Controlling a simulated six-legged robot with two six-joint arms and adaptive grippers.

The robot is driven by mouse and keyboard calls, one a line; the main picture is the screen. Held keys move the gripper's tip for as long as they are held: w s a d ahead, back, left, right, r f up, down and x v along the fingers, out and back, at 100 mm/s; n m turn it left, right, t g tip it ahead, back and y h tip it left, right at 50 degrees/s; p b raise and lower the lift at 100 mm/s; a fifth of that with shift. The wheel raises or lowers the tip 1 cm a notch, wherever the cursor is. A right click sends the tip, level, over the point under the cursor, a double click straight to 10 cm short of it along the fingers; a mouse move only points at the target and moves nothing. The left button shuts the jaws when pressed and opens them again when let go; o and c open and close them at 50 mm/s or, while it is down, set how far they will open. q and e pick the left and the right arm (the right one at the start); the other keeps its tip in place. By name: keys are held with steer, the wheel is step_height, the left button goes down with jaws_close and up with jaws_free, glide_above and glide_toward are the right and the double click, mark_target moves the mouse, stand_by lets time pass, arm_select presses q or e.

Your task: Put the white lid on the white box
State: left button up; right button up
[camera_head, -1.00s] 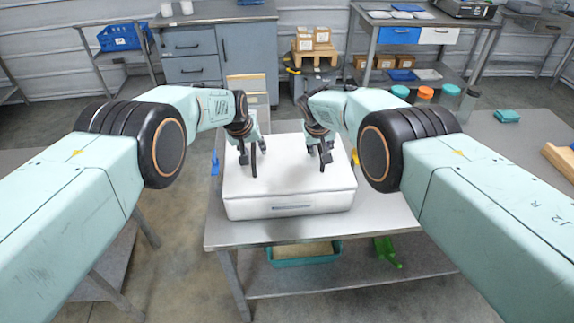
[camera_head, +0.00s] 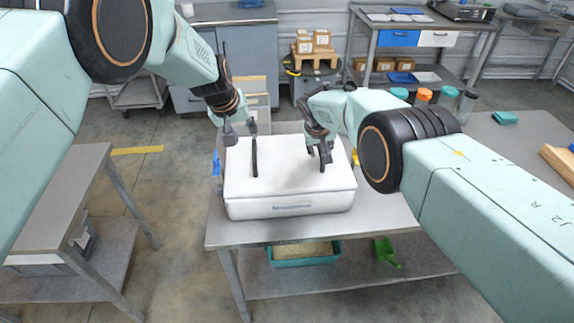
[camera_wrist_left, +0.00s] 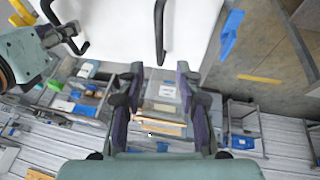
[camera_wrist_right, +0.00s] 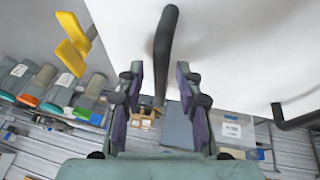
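The white lid (camera_head: 285,165) lies on top of the white box (camera_head: 290,204) on the metal table and looks level. It has a black handle on the left (camera_head: 254,157) and one on the right (camera_head: 323,157). My left gripper (camera_head: 240,130) is open and empty, just above and behind the left handle; the left wrist view (camera_wrist_left: 160,85) shows the handle ahead of its spread fingers. My right gripper (camera_head: 318,146) is low over the lid at the right handle. In the right wrist view (camera_wrist_right: 160,85) its fingers are apart, with the handle (camera_wrist_right: 164,45) between or just beyond them.
A teal tray (camera_head: 303,255) and a green scoop (camera_head: 386,251) are on the shelf below. A blue object (camera_head: 216,163) is beside the box on the left. Another metal table (camera_head: 55,200) stands at left.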

steer(key=shift+w+f, duration=0.2)
steer(key=shift+w, duration=0.05)
steer(key=shift+v, duration=1.2)
steer(key=shift+s+r, duration=0.25)
steer(key=shift+r, duration=0.25)
arm_select(q)
steer(key=shift+s+r, duration=0.1)
steer(key=shift+r, duration=0.35)
arm_select(e)
steer(key=v, duration=0.8)
steer(key=shift+r, duration=0.25)
arm_select(q)
steer(key=shift+s+a+r, duration=0.1)
arm_select(e)
steer(key=shift+s+a, duration=0.1)
steer(key=shift+s, duration=0.1)
